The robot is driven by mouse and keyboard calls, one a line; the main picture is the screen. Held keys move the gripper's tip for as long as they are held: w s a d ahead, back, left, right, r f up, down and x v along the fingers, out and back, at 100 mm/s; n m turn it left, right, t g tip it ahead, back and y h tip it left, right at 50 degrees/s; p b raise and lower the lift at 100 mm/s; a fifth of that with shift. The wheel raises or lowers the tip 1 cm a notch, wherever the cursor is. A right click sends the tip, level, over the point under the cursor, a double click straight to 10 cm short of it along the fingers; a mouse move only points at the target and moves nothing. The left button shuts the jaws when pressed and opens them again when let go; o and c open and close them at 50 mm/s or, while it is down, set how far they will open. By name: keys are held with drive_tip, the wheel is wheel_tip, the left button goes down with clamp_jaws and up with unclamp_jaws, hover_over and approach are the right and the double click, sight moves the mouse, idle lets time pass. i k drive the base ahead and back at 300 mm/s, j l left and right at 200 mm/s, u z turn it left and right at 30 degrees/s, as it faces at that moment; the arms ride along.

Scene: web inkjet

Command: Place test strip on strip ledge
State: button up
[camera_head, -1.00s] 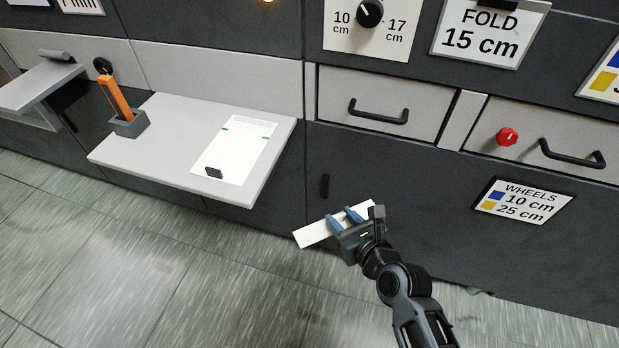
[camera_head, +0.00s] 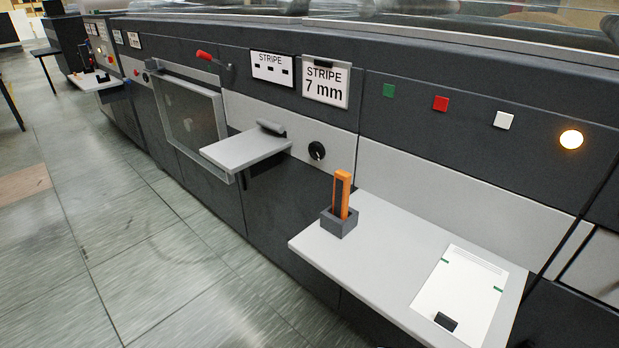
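My gripper and the white test strip are out of view now. A small light grey ledge (camera_head: 240,152) juts from the machine's front at the middle, below the stripe signs. A short dark grey rounded bar (camera_head: 271,128) lies at its back edge, and the rest of its top is bare. A larger light grey shelf (camera_head: 375,262) is nearer, at the lower right. It bears a white sheet (camera_head: 452,285) with green marks and a small black block. I cannot tell for sure which of the two is the strip ledge.
An orange tool (camera_head: 342,193) stands in a grey holder (camera_head: 339,223) on the larger shelf's left part. A black knob (camera_head: 316,151) sits between the ledges. A framed panel (camera_head: 193,119) is left of the small ledge. The tiled floor (camera_head: 130,240) at left is clear.

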sight(249, 144)
drive_tip(key=i+j, duration=0.15)
drive_tip(key=j, duration=0.2)
drive_tip(key=i+j, duration=0.15)
drive_tip(key=j, duration=0.25)
drive_tip(key=i+j, duration=0.15)
drive_tip(key=j, duration=0.2)
drive_tip(key=i+j, duration=0.2)
drive_tip(key=j, duration=0.2)
drive_tip(key=i+j, duration=0.15)
drive_tip(key=j, duration=0.2)
